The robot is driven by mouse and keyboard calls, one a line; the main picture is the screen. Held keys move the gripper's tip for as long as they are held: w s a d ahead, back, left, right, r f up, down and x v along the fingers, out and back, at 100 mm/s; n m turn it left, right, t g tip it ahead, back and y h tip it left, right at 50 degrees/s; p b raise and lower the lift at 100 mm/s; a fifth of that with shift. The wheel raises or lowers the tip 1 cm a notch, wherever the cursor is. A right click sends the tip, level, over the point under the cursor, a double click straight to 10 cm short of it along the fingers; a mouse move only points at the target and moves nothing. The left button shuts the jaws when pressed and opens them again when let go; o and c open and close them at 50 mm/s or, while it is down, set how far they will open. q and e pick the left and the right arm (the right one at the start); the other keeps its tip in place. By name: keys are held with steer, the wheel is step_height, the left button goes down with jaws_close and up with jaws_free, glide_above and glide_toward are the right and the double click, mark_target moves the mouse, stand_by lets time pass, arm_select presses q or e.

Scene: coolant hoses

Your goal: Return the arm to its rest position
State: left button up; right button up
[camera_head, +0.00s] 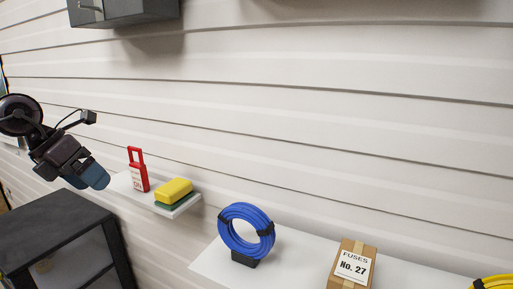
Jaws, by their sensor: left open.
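My left gripper (90,180) is in the air at the left of the head view, its arm coming in from the left edge. It is open, and nothing shows between its fingers. It appears to the left of a small white shelf (185,206) and above a dark cabinet. A coiled blue hose (236,245) stands upright on a white surface at the lower middle, with black ties around it and a black block at its foot. A yellow coil (492,283) is partly cut off at the lower right corner. My right gripper is not in view.
The small shelf carries a red lockout tag (138,171) and a yellow and green sponge (174,191). A fuse box (352,266) marked No. 27 stands on the white surface (290,256). A dark cabinet (55,232) is at lower left. A grey box (125,10) hangs above.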

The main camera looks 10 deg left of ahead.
arm_select(q)
steer(key=s+d+f+n+t+h, duration=0.1)
steer(key=d+f+n+t+h, duration=0.35)
steer(key=f+n, duration=0.4)
steer(key=d+f+n+t+h, duration=0.4)
steer(key=d+f+n+t, duration=0.15)
steer(key=f, duration=0.65)
steer(key=s+d+f+n+g+y, duration=0.1)
steer(key=s+f+n+y, duration=0.5)
steer(key=f+n, duration=0.6)
steer(key=s+d+f+n+g+y, duration=0.1)
steer(key=s+d+f+n+y, duration=0.2)
steer(key=s+f+n+y, duration=0.4)
steer(key=s+f+n, duration=0.3)
steer(key=f+n, duration=0.2)
steer(key=shift+s+d+f, duration=0.15)
steer(key=shift+d+f, duration=0.1)
steer(key=shift+f, duration=0.05)
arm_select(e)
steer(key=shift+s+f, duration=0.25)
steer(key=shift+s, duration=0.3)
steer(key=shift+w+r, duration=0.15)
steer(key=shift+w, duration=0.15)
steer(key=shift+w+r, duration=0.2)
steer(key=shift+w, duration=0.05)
